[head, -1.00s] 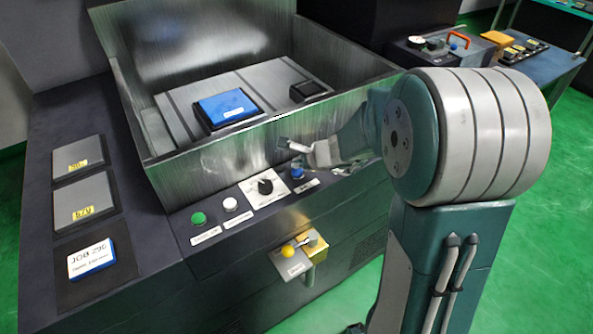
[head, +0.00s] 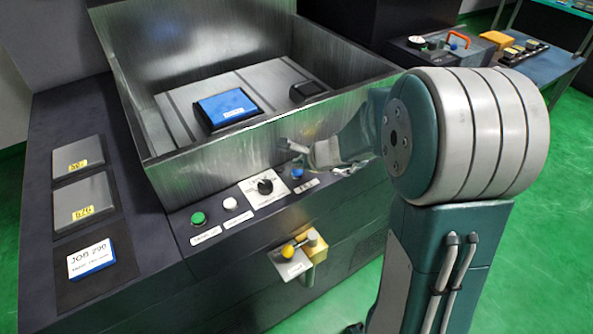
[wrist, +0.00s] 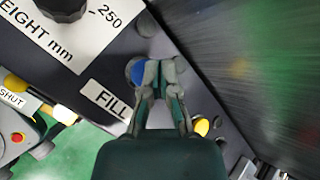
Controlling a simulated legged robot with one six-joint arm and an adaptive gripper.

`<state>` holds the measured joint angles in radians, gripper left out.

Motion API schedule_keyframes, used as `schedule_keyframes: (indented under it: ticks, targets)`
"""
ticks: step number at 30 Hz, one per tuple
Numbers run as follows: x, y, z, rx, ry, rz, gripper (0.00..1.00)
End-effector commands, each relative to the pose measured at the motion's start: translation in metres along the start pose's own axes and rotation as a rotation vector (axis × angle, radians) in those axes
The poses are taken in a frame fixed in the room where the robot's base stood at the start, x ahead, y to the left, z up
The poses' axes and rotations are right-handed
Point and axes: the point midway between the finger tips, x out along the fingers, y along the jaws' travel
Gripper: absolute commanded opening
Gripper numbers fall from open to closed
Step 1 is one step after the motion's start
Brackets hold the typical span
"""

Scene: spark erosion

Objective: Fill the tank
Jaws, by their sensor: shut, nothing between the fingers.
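The tank (head: 215,166) is an open metal box on the machine, and no liquid shows in it. A blue block (head: 228,107) sits on the plate inside. A blue button (head: 297,174) is at the right of the front panel. In the wrist view the blue button (wrist: 137,71) is beside a label reading FILL (wrist: 107,100). My gripper (head: 285,147) is over the panel's right end, outside the tank's front wall. In the wrist view my gripper (wrist: 160,66) is shut and empty, its tips beside the button and partly covering it. I cannot tell if they touch it.
A green button (head: 198,218), a white button (head: 230,204) and a black height knob (head: 265,186) line the panel. A yellow-knobbed lever (head: 290,250) is below. The tank's front wall rises close behind my gripper. Plates lie at left.

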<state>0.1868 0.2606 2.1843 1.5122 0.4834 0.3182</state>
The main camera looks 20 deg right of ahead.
Motion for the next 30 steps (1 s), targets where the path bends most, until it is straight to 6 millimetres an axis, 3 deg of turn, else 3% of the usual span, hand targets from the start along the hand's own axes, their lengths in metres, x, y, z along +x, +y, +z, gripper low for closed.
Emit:
schedule_keyframes:
  ticks: [30]
  targets:
    - [0.0065, 0.0056, -0.0063, 0.001, 0.0, 0.001, 0.0]
